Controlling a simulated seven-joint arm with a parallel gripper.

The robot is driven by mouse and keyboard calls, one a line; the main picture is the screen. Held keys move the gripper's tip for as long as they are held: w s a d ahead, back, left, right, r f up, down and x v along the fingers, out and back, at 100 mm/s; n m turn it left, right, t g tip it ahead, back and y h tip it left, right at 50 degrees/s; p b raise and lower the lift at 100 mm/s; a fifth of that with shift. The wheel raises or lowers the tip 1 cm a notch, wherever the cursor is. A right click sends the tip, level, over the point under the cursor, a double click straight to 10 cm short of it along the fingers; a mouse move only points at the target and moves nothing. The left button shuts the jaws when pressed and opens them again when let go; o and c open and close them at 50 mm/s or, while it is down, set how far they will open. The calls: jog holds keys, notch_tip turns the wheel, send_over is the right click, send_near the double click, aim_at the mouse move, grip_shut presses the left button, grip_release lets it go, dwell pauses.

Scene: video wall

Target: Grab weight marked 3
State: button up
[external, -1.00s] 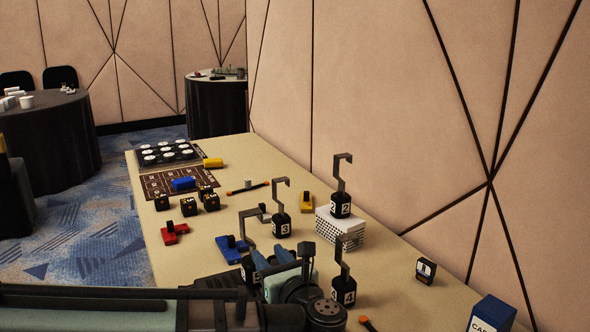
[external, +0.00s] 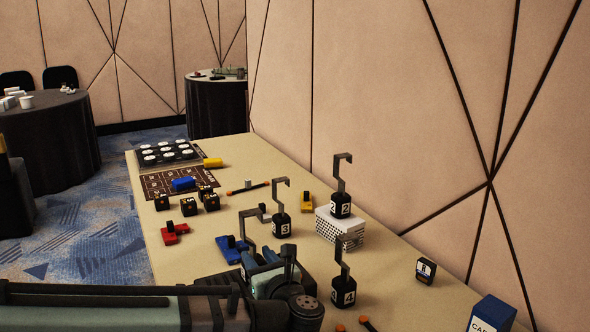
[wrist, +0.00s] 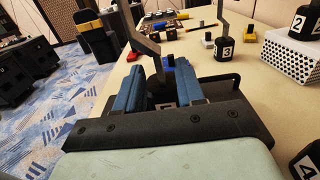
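The black weight marked 3 (external: 281,227) stands upright on the table with its grey hook up, left of the patterned white box. It also shows in the wrist view (wrist: 223,49), beyond and right of my fingers. My gripper (external: 261,257) has blue fingers and is open, low over the table on the near side of weight 3 and apart from it. In the wrist view the gripper (wrist: 160,70) has a dark hooked weight (wrist: 168,92) between or just behind its spread fingers; its label is partly hidden, and I cannot tell whether they touch.
Weight 2 (external: 340,205) stands on the patterned box (external: 340,228). Weight 4 (external: 344,291) stands right of my gripper. A blue block with a black knob (external: 231,250) lies left, a yellow one (external: 307,202) behind.

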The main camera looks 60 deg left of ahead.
aim_at(250, 245)
jog(key=shift+a+r, duration=0.1)
jog(key=shift+a, duration=2.6)
jog(key=shift+c, duration=0.3)
grip_shut()
